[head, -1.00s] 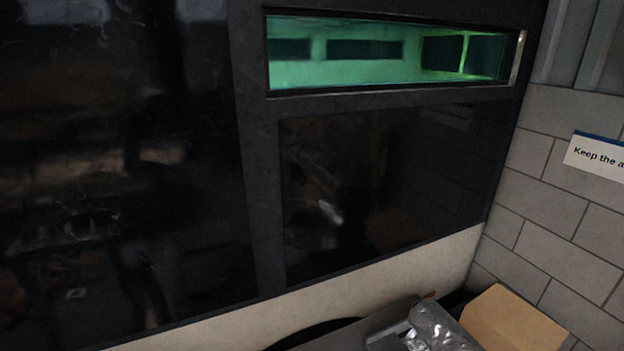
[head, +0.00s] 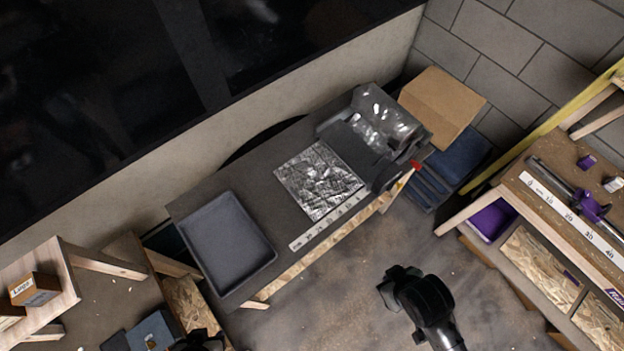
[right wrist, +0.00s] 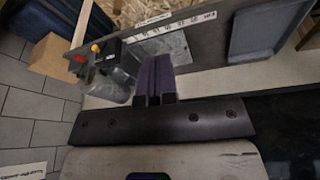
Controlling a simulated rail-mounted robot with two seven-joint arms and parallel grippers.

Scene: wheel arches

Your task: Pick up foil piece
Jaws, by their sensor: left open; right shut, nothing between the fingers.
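The foil piece (head: 318,182) is a crinkled silver square lying flat on the dark table (head: 262,165), between a grey tray and a foil dispenser. In the right wrist view the foil (right wrist: 172,47) shows as a grey patch beyond my right gripper (right wrist: 155,62). That gripper's purple fingers are shut with nothing between them; they overlap the foil's edge in the picture, but I see no contact.
A shallow grey tray (head: 228,243) stands left of the foil. The dispenser (head: 375,125) with a clear cover stands right. A cardboard box (head: 442,106) is behind it. A workbench (head: 575,205) stands at right. A dark part of my arm is over the open floor (head: 340,285).

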